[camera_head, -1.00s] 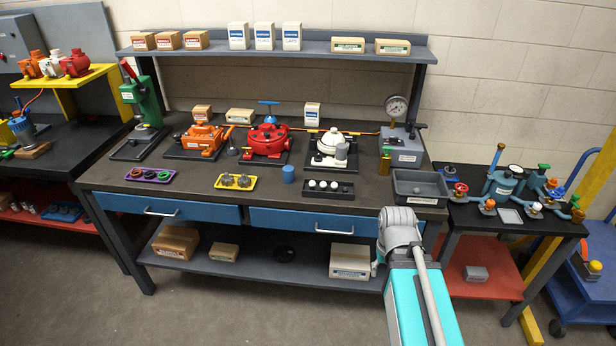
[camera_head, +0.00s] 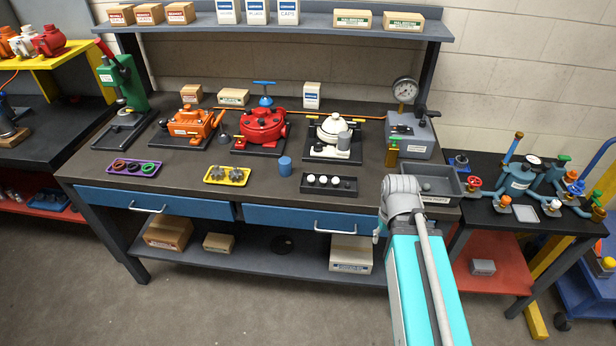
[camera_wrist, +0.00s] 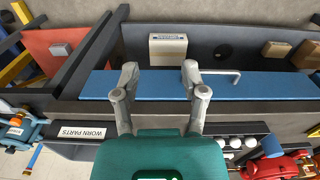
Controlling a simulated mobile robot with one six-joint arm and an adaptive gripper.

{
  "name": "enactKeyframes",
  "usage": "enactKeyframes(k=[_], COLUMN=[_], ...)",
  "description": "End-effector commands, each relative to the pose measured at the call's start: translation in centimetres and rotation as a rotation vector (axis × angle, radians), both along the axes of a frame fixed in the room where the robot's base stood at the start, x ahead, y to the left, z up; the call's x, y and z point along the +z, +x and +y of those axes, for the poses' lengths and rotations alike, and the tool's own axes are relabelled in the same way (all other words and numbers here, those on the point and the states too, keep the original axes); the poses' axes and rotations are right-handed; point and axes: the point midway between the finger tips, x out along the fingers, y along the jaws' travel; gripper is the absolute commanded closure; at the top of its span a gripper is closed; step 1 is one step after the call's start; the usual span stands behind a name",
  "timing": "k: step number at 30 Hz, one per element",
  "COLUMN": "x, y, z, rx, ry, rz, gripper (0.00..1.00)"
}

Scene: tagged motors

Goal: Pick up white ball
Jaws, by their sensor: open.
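Several small white balls (camera_head: 323,180) sit in a row in a shallow black tray (camera_head: 330,192) near the bench's front edge. In the wrist view the balls (camera_wrist: 235,142) show at lower right, partly cut off by the tray wall (camera_wrist: 240,128). My gripper (camera_wrist: 160,92) is open and empty, its two grey fingers wide apart over the bench's blue drawer front. The balls lie to the right of the fingers in that view. In the head view my arm covers the gripper.
A grey bin (camera_head: 446,199) labelled "WORN PARTS" in the wrist view stands right of the ball tray, partly behind my arm. A blue cylinder (camera_head: 285,166) and a yellow tray (camera_head: 228,183) are to its left. The white pump (camera_head: 332,140) stands behind.

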Motion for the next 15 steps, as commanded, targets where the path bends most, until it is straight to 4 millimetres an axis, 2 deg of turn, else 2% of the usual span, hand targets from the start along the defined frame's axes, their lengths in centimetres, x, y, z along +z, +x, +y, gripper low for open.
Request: enactKeyframes(k=[11, 15], x=[0.02, 0.29], y=[0.02, 0.58], z=[0.01, 0.29], rx=[0.001, 0.029], ry=[0.0, 0.0], rz=[0.0, -0.003], gripper=[0.44, 0.44])
